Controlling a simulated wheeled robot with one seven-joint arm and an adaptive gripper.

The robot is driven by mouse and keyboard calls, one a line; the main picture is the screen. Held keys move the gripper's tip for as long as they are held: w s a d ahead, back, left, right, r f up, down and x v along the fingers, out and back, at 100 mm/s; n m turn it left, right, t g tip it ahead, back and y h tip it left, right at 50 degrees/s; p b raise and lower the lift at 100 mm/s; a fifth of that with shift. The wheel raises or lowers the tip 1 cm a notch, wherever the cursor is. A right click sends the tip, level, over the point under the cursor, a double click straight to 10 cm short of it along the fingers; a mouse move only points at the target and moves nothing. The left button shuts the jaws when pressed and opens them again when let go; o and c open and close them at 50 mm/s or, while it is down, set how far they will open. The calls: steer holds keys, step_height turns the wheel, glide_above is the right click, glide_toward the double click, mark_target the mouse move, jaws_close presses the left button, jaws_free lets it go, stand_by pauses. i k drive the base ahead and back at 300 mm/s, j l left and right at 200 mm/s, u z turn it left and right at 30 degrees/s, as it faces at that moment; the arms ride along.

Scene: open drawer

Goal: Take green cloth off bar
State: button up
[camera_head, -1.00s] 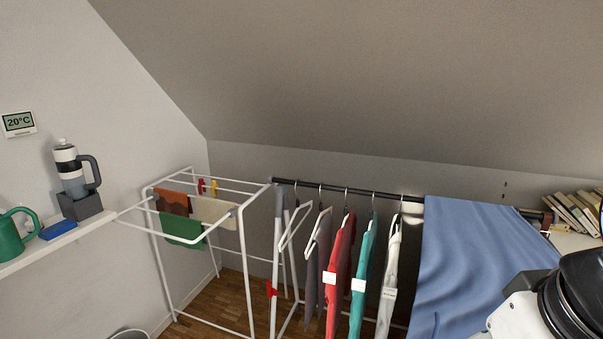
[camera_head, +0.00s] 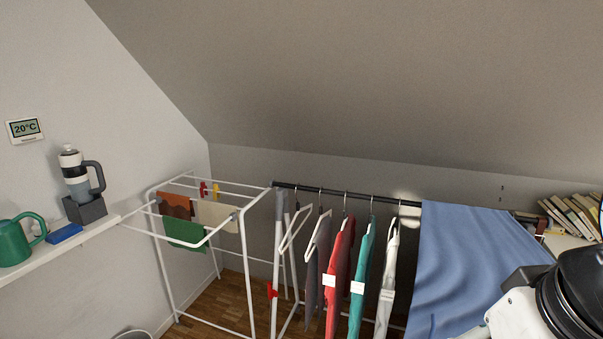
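The green cloth (camera_head: 186,232) hangs over a front bar of the white drying rack (camera_head: 163,270), left of the picture's middle. An orange-brown cloth (camera_head: 175,205) and a cream cloth (camera_head: 217,215) hang on the bars just behind it. A white and black part of my arm shows at the lower right edge, far from the green cloth. My gripper's fingers are not visible.
A clothes rail (camera_head: 330,192) with several garments and a blue sheet (camera_head: 470,262) stands between the rack and my arm. A white shelf (camera_head: 75,245) at left holds a green watering can (camera_head: 16,242), a blue block (camera_head: 64,233) and a bottle (camera_head: 77,180). Books (camera_head: 570,217) sit at right.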

mark_target(188, 232)
steer(key=i+j, duration=0.15)
steer(key=j, duration=0.4)
steer(key=i+j+z, duration=0.1)
steer(key=j, duration=0.5)
steer(key=i+j, duration=0.15)
steer(key=j, duration=0.4)
steer(key=i+j, duration=0.15)
steer(key=j, duration=0.45)
steer(key=i+j+z, duration=0.1)
steer(key=j, duration=0.45)
steer(key=i+j, duration=0.15)
steer(key=j, duration=0.45)
steer(key=i+j+z, duration=0.1)
steer(key=j, duration=0.5)
